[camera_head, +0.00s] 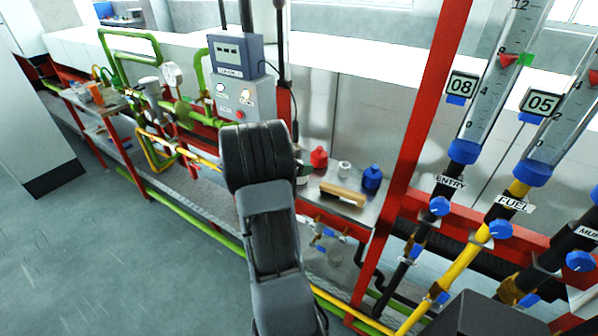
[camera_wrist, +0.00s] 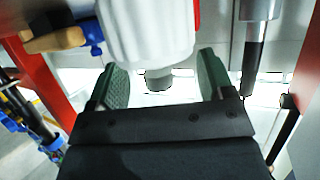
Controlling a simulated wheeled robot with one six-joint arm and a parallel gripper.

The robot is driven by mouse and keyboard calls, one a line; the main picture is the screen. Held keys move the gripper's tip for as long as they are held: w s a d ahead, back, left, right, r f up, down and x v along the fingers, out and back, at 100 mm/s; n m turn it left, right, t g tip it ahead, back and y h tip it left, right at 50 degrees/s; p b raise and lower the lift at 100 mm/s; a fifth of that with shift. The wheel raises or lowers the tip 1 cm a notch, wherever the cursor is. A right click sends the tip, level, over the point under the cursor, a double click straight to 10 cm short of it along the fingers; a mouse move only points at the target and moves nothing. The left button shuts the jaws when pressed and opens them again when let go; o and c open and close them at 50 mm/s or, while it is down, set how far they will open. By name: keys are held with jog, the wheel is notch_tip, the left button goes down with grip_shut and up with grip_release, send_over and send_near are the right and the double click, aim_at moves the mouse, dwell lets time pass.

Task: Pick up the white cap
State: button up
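The white cap (camera_head: 344,168) stands on the metal shelf (camera_head: 325,183) in the head view, between a red bottle (camera_head: 319,157) and a blue bottle (camera_head: 372,176). In the wrist view a large white ribbed piece (camera_wrist: 147,32), apparently this cap, fills the top centre, close to the camera. My gripper (camera_wrist: 160,78) is open, its two green-padded fingers wide apart. The white piece appears just beyond the fingertips, not clasped. A small grey round part (camera_wrist: 158,80) shows below it between the fingers.
A wooden-handled brush (camera_head: 343,193) lies in front of the cap on the shelf. A red upright post (camera_head: 415,130) rises right of the shelf, with flow tubes beyond. A grey control box (camera_head: 236,95) stands at the left behind my arm.

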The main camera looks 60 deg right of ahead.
jog(key=c, duration=0.7)
